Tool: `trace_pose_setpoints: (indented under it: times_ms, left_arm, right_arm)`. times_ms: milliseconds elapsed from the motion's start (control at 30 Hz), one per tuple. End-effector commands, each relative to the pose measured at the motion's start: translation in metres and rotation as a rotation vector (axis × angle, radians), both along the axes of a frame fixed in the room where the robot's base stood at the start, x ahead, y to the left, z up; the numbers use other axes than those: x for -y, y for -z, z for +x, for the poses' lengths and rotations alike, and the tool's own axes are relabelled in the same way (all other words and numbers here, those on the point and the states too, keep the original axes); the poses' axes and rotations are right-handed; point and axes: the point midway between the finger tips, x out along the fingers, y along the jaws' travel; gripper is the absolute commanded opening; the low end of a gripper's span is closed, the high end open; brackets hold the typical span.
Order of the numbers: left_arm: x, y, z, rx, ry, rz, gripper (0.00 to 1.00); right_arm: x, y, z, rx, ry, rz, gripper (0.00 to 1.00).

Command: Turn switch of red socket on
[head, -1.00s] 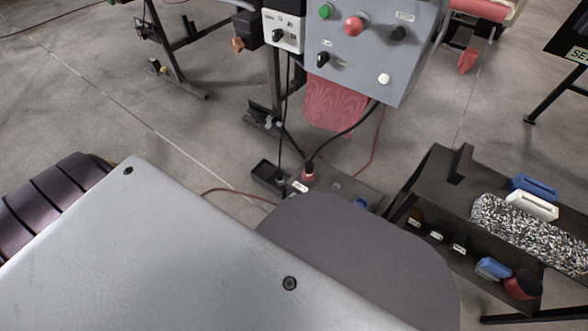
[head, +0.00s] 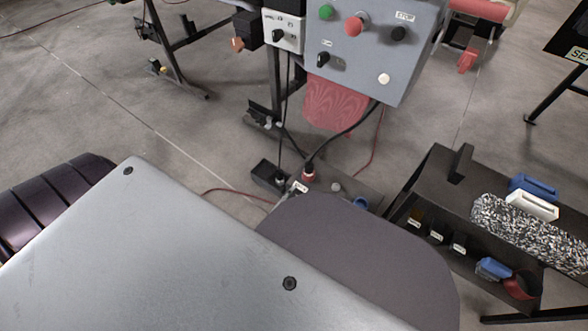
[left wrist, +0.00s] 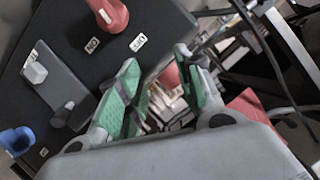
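In the left wrist view, a red rotary switch (left wrist: 112,16) with a white mark sits on a dark panel (left wrist: 150,18), cut off by the top edge. An ON label (left wrist: 92,45) and an OFF label (left wrist: 138,42) are beside it. My left gripper (left wrist: 157,60) is open, its green-padded fingers apart just below the switch and not around it. In the head view, a red socket (head: 308,173) with a black cable is low near the floor, with a white label (head: 299,187) beside it. My own body hides the area below it. My right gripper is not in view.
A grey control box (head: 365,62) with buttons stands above the socket. A dark bench (head: 437,180) with a speckled strip is at the right. In the wrist view, a grey knob (left wrist: 36,72) and a blue part (left wrist: 16,140) are left of the fingers. Cables hang near the socket.

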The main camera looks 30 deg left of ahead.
Motion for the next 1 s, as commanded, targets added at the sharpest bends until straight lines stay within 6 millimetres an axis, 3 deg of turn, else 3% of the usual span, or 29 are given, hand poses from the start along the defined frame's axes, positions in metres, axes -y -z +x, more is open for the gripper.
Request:
trace_pose_setpoints:
  times_ms: [300,833,1000]
  left_arm:
    - [0.000,-0.017,0.000,0.000,0.000,0.001,0.36]
    - [0.000,-0.021,0.001,0.001,0.000,0.000,0.36]
    - [0.000,-0.031,0.009,0.014,0.000,0.001,0.36]
  right_arm:
    - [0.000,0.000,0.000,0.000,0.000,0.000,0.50]
    - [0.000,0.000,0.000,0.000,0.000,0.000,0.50]
    - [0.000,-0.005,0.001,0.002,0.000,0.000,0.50]
